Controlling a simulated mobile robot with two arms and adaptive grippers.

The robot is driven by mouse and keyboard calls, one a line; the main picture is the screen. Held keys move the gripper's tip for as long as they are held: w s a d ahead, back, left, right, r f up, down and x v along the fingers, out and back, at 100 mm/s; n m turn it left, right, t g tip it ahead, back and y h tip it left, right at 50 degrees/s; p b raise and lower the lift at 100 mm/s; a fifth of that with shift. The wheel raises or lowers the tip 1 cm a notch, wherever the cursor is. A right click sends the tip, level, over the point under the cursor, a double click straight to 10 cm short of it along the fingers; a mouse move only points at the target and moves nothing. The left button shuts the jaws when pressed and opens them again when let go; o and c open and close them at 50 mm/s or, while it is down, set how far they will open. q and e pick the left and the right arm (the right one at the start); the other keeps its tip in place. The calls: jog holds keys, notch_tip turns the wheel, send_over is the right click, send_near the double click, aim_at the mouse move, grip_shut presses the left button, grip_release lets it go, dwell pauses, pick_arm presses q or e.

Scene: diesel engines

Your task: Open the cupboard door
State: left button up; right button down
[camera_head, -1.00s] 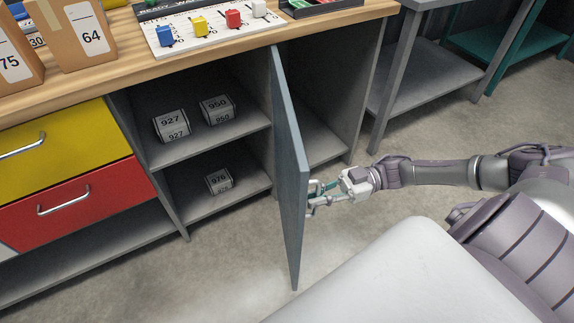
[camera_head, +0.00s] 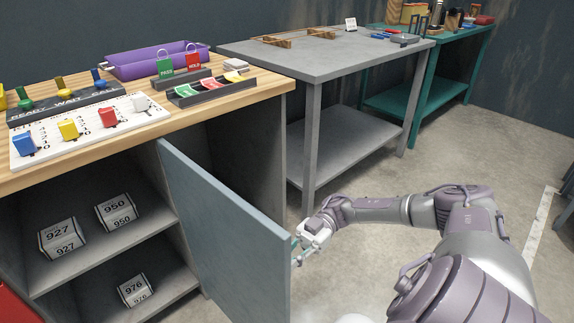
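The cupboard door (camera_head: 225,232) is a plain grey-blue panel under the wooden worktop. It stands swung out from the cupboard front, with its far edge at the upright beside the shelves and its free edge toward me. My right gripper (camera_head: 298,256) is at the free edge, on the right side of the door. Its fingertips are small and partly hidden by the door, so I cannot tell whether they are shut or touch anything. No handle is clearly visible. My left gripper is out of view.
The open shelves hold boxes marked 927 (camera_head: 62,238), 950 (camera_head: 117,212) and 976 (camera_head: 134,290). The worktop (camera_head: 215,101) carries a purple tray (camera_head: 150,60) and coloured blocks. A grey table (camera_head: 340,55) stands beyond the cupboard. Open floor (camera_head: 400,180) lies to the right.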

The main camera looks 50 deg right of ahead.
jog(key=shift+f, duration=0.1)
jog(key=c, duration=1.2)
grip_release()
jog(key=shift+d, duration=0.15)
jog(key=d, duration=1.1)
jog(key=shift+w+d, duration=0.3)
jog(key=shift+d, duration=0.1)
